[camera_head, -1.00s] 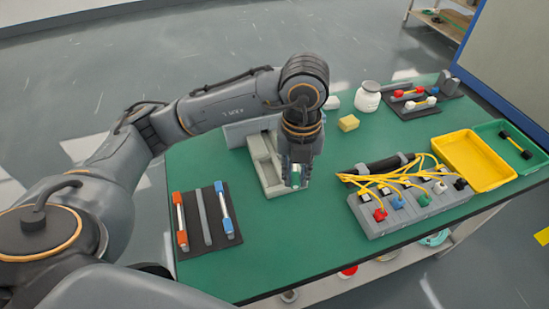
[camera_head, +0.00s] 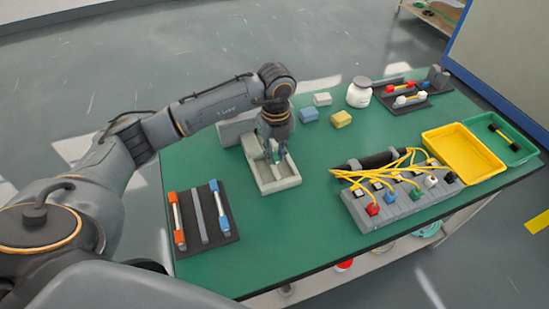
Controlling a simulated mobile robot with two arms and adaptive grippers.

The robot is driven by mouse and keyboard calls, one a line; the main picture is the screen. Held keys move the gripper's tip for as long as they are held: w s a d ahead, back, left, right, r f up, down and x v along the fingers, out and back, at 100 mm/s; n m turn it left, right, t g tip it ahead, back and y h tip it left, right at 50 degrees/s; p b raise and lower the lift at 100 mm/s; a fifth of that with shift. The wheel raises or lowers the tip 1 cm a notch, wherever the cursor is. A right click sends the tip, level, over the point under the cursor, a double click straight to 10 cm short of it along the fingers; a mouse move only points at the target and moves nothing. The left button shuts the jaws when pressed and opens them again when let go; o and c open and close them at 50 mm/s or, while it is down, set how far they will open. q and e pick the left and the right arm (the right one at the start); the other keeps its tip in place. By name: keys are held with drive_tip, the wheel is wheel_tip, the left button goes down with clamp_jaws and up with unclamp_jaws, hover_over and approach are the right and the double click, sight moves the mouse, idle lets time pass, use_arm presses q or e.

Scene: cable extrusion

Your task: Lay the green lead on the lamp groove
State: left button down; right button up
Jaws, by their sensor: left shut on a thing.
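My left gripper (camera_head: 275,152) points down over the pale grey tray-like fixture (camera_head: 282,185) near the back middle of the green table. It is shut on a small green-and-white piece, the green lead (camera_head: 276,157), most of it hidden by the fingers. The lead is at or just above the fixture's recess; I cannot tell whether it touches. I take this recess to be the lamp groove. A grey upright panel (camera_head: 232,130) stands behind the fixture, partly hidden by my arm. My right gripper is not in view.
A dark mat (camera_head: 222,228) holds orange-ended and blue-ended leads at left. A grey connector block (camera_head: 380,219) with yellow cables stands at right, beside yellow (camera_head: 464,157) and green (camera_head: 515,155) trays. The front middle is clear.

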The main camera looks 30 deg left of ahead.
sight(274, 168)
use_arm(q)
drive_tip(key=shift+w+a+f, duration=0.25)
drive_tip(key=shift+f, duration=0.2)
drive_tip(key=shift+w+a+f, duration=0.2)
drive_tip(key=shift+f, duration=0.2)
wheel_tip(274, 168, down, 2)
drive_tip(key=shift+d+f+p, duration=0.1)
drive_tip(key=shift+p, duration=0.4)
drive_tip(key=shift+f, duration=0.25)
drive_tip(key=shift+f, duration=0.1)
drive_tip(key=c, duration=1.3)
unclamp_jaws()
drive_tip(key=shift+o, duration=0.2)
